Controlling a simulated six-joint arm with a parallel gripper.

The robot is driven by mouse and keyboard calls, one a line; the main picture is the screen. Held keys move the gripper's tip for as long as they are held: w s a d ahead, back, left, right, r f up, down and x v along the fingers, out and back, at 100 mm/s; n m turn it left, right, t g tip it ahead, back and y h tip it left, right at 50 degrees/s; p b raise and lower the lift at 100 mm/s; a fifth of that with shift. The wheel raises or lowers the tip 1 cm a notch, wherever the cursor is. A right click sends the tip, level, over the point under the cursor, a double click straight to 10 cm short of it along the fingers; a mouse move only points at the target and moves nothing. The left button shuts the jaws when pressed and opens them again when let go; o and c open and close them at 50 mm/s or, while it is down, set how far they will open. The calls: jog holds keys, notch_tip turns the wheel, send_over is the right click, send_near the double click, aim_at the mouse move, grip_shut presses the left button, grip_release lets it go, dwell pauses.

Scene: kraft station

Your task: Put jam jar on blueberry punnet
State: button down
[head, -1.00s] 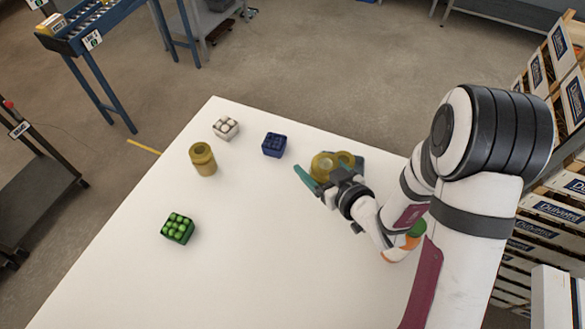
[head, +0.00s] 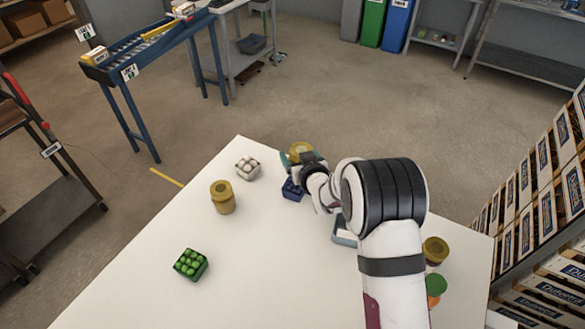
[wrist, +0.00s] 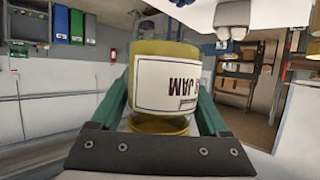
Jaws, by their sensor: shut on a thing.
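My gripper (head: 297,158) is shut on a jam jar (head: 301,149) with a yellow-gold top. In the wrist view the jar (wrist: 165,82) sits between the green fingers, and its white label reads JAM upside down. The blueberry punnet (head: 291,191) is a small dark blue box on the white table. In the head view the gripper and jar appear just above and behind it, and the arm hides part of it. The jar looks raised off the table, but its exact height over the punnet I cannot tell.
Another gold-topped jar (head: 222,197) and a green punnet (head: 190,264) stand further left. A grey tray (head: 343,233), a jar (head: 435,250) and a green-and-orange item (head: 436,288) are near my arm. The table's front left is clear.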

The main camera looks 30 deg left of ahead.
jog(key=f, duration=0.1)
jog(key=a+f, duration=0.1)
jog(key=f, duration=0.3)
jog(key=shift+s+a, duration=0.1)
jog(key=shift+a, duration=0.2)
grip_release()
jog(key=shift+f, duration=0.1)
jog(key=v, duration=1.2)
jog(key=s+d+r+m+g+h, duration=0.1)
jog(key=d+r+m+h, duration=0.25)
jog(key=d, duration=0.65)
jog(key=s+d+r+m+g+h, duration=0.1)
jog(key=d+r+m+h, duration=0.25)
jog(key=d, duration=0.55)
jog(key=s+d+r+m+g, duration=0.1)
jog(key=s+d+m+g, duration=0.1)
jog(key=s, duration=0.6)
jog(key=s+d+r+m+g, duration=0.2)
jog(key=s+d+m+g, duration=0.1)
jog(key=s, duration=0.6)
jog(key=s+d+r+m+g, duration=0.1)
jog(key=s+d, duration=0.3)
jog(key=s, duration=0.5)
jog(key=shift+s+d+r+m+g+h, duration=0.2)
jog(key=shift+d+m+g+h, duration=0.15)
jog(key=shift+m+g, duration=0.45)
